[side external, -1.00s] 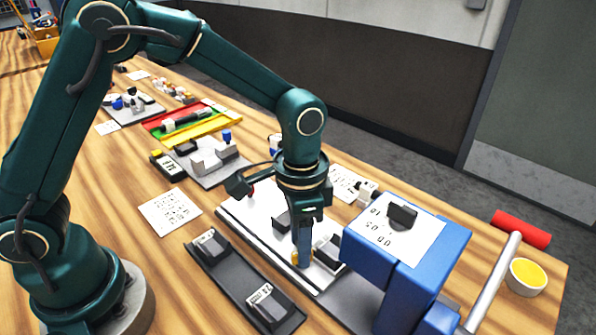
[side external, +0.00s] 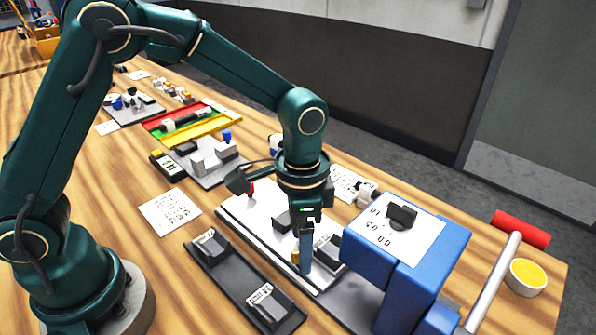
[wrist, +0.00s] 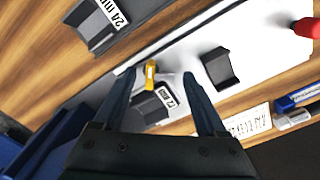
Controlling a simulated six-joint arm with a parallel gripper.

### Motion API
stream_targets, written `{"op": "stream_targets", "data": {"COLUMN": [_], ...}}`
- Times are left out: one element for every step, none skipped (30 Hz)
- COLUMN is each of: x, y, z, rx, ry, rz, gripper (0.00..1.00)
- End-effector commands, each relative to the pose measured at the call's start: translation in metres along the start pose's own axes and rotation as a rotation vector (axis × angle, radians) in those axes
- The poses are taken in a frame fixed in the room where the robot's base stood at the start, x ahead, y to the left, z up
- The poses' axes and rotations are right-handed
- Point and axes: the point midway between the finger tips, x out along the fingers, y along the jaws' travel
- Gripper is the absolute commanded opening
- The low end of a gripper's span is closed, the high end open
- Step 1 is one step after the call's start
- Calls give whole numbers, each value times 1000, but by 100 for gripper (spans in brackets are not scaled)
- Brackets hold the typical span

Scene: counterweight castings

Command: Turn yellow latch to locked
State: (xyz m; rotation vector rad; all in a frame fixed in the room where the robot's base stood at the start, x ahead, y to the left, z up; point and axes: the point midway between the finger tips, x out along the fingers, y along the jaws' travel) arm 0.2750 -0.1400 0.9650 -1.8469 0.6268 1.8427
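The yellow latch (wrist: 150,74) is a small upright-looking piece on the white board (wrist: 182,50), close to a black block with a white label (wrist: 150,108). In the side view, only a sliver of the latch (side external: 295,257) shows beside my gripper's finger. My gripper (wrist: 158,75) points down over the board with its two fingers apart. In the wrist view the latch lies between the fingertips, nearer the left one. I cannot tell whether a finger touches it. In the side view my gripper (side external: 307,266) hides part of the latch and the block.
Another black block (wrist: 221,68) stands on the board beside the right finger. A red knob (wrist: 306,27) is at the board's far end. A dark tray with labelled blocks (side external: 240,280) lies alongside. A blue stand (side external: 410,270) rises close on the right in the side view.

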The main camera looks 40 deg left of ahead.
Motion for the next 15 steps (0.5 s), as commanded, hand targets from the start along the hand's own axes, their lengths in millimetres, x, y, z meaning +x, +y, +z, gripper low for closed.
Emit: {"op": "stream_targets", "data": {"x": [0,0,0,-1,-2,-5,-9,-12,-18,-23,-27,-32,-36,-40,-44], "y": [0,0,0,0,0,0,0,0,0,0,0,0,0,0,0], "z": [0,0,0,0,0,0,-1,-1,-1,-1,-1,-1,-1,-1,-1], "rx": [0,0,0,0,0,0,0,0,0,0,0,0,0,0,0], "ry": [-1,-1,-1,-1,0,0,2,3,5,4,5,5,4,5,4], "rz": [0,0,0,0,0,0,-1,-1,-2,-1,-2,-2,-1,-2,-1], "gripper": [74,74,74,74,74,74,74,74,74,74,74,74,74,74,74]}}
